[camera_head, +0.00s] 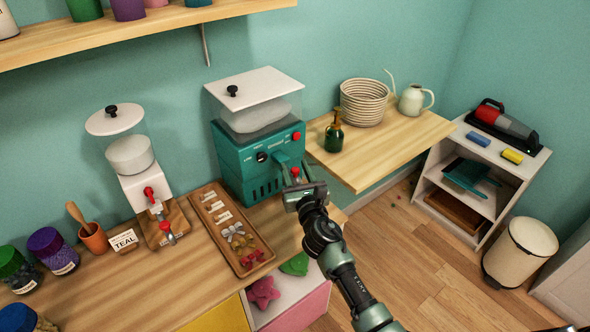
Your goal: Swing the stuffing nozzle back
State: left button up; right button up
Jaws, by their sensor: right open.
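The stuffing machine (234,165) is a teal box with a clear hopper of white filling and a white lid. It stands at the back edge of the wooden counter. Its nozzle (281,160) is a teal part on the front right, partly hidden by my gripper. My right gripper (290,176) is open right at the nozzle, in front of the machine. A small red piece (295,172) shows by the fingers. I cannot tell whether the fingers touch the nozzle. My left gripper is not in view.
A white dispenser (143,186) with red taps stands further left. A side shelf (410,132) on the right holds a green bottle (334,134), basket (364,100) and watering can (412,100).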

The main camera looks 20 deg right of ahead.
jog(key=shift+w, duration=0.1)
grip_shut()
dwell(1.4)
